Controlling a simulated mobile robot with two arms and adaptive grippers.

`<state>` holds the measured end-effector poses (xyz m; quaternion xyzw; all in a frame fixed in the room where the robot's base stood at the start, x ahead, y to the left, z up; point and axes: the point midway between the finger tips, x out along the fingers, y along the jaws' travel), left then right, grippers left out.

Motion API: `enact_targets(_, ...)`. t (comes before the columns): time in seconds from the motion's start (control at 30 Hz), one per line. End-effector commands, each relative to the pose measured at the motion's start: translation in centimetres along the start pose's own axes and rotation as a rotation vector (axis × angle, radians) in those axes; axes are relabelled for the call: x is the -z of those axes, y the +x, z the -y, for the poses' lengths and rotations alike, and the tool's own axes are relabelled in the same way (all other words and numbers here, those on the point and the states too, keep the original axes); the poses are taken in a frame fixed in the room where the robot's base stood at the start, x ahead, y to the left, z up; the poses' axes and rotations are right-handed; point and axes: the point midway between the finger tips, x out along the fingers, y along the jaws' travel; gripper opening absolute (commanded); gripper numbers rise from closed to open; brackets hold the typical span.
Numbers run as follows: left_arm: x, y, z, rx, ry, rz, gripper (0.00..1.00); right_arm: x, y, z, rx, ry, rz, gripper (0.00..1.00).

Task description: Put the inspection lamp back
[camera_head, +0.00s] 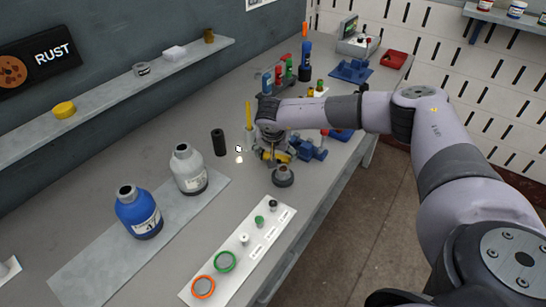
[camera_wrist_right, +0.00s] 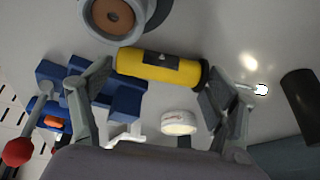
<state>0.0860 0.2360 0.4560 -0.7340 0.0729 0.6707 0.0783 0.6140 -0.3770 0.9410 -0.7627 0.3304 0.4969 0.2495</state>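A yellow cylinder with a dark label, which looks like the inspection lamp, lies near the bench top between the fingers in the right wrist view (camera_wrist_right: 160,68). Its yellow body shows only partly under my right gripper in the head view (camera_head: 281,156). My right gripper (camera_wrist_right: 158,84) is spread wide, one finger near each end of the cylinder; I cannot tell whether they touch it. A bright light spot (camera_wrist_right: 249,62) falls on the bench beyond one end. A blue holder (camera_wrist_right: 125,97) is beside the cylinder, also in the head view (camera_head: 310,150). My left gripper is not in view.
A grey round pot (camera_head: 283,176) stands close to my right gripper. A black cylinder (camera_head: 218,142), a white bottle (camera_head: 188,168) and a blue bottle (camera_head: 138,212) stand to the left. A white strip (camera_head: 232,268) holds several small parts. Tools crowd the bench behind.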

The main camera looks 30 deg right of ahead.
Motion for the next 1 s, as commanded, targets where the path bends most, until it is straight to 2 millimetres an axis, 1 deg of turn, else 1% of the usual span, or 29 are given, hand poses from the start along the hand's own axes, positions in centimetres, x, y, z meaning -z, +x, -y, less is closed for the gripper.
enact_targets(0.03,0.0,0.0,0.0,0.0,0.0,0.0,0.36,0.0,0.0,0.0,0.0,0.0,0.0,0.74)
enact_targets(0.07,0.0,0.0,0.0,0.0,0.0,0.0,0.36,0.0,0.0,0.0,0.0,0.0,0.0,0.72)
enact_targets(0.57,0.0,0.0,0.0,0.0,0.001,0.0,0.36,0.0,0.0,0.0,-0.001,0.0,0.0,0.39)
enact_targets(0.83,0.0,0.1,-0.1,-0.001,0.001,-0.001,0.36,0.2,-0.3,0.0,-0.001,0.001,0.0,0.39)
enact_targets(0.93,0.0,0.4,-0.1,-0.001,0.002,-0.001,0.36,0.5,-1.1,0.1,0.002,0.002,-0.001,0.39)
enact_targets(1.0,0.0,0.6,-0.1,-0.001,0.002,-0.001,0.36,0.9,-2.0,0.2,0.003,0.003,-0.001,0.39)
